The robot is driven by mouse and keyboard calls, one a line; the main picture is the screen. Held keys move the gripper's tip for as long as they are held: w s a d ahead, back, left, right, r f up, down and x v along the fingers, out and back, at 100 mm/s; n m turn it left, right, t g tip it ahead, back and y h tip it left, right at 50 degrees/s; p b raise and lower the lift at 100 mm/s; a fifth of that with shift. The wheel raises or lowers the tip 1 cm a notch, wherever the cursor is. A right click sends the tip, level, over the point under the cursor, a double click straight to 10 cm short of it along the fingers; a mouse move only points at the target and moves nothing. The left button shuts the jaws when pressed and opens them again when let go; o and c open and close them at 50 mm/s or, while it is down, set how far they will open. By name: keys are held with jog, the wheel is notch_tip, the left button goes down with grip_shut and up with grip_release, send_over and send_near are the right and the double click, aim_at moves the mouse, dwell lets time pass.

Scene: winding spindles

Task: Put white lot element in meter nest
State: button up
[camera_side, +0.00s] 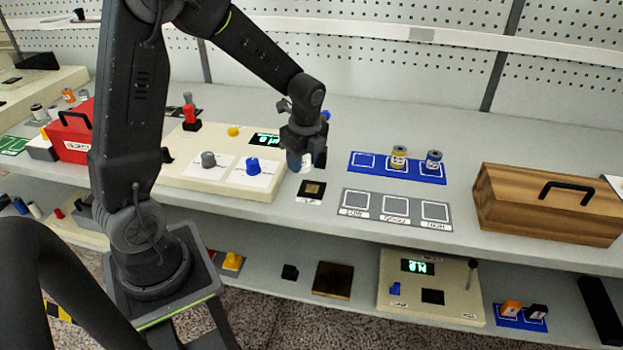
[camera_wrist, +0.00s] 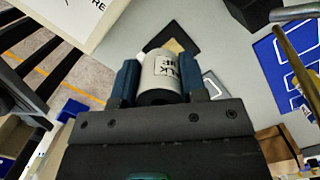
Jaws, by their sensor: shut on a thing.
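My gripper (camera_side: 303,146) hangs over the workbench, just above and slightly left of the black square pad with a gold centre (camera_side: 312,188), which looks like the meter nest. In the wrist view its two blue fingers (camera_wrist: 159,66) are shut on a white lot element (camera_wrist: 162,74) with dark lettering on its side. In the side view the element (camera_side: 294,161) shows only partly below the fingers. The nest (camera_wrist: 185,40) appears just beyond the element in the wrist view, partly hidden by it. The element looks clear of the nest, but the exact gap is hard to tell.
A cream meter box (camera_side: 228,184) with a green display and knobs stands left of the nest. A blue tray (camera_side: 366,172) with yellow and blue spools is to the right. A grey tray (camera_side: 398,221) has three labelled squares, seemingly empty. A wooden box (camera_side: 540,211) stands far right.

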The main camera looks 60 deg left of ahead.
aim_at(311, 188)
jog(key=shift+w+d+f, duration=0.6)
jog(key=shift+w+d, duration=0.05)
jog(key=shift+d, duration=0.1)
jog(key=shift+d+f, duration=0.1)
jog(key=shift+f, duration=1.95)
jog(key=shift+f, duration=0.15)
jog(key=o, duration=0.9)
jog(key=shift+o, duration=0.2)
jog(key=shift+w, duration=0.1)
